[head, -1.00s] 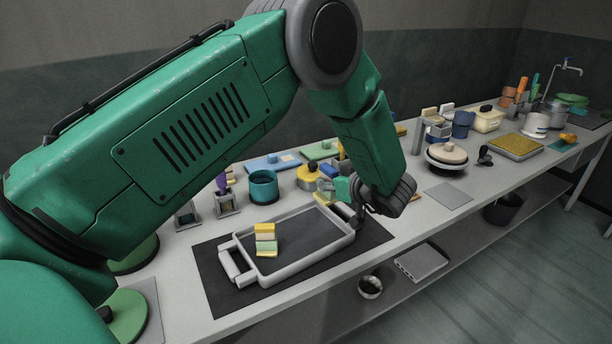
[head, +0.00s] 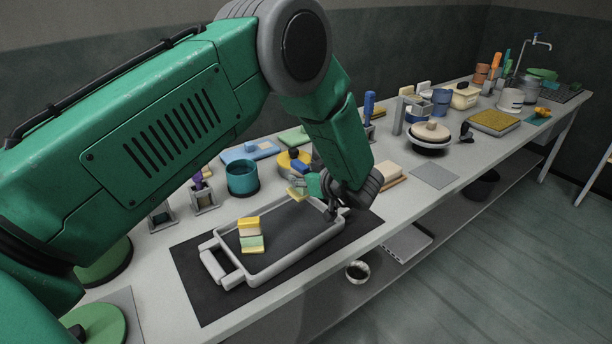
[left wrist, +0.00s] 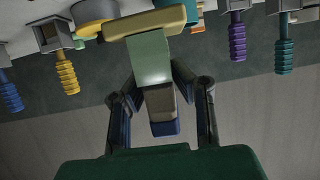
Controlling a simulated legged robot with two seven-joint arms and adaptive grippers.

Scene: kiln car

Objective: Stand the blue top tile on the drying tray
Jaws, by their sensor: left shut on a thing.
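My left gripper (head: 322,190) is shut on the blue top tile (head: 300,167). The tile has a blue top, then cream and green bands and a yellow foot, best seen in the left wrist view (left wrist: 150,62). It is held roughly upright near the far end of the drying tray (head: 293,270); I cannot tell whether its foot touches the tray. The grey drying tray lies on a dark mat. A yellow-topped tile (head: 250,243) stands on the tray's near left part. My right gripper is not in view.
A teal pot (head: 242,178) and a yellow pot (head: 284,166) stand behind the tray. A covered pan (head: 430,145) and a grey plate (head: 433,176) lie to the right. Bare tray floor lies between the standing tile and my gripper.

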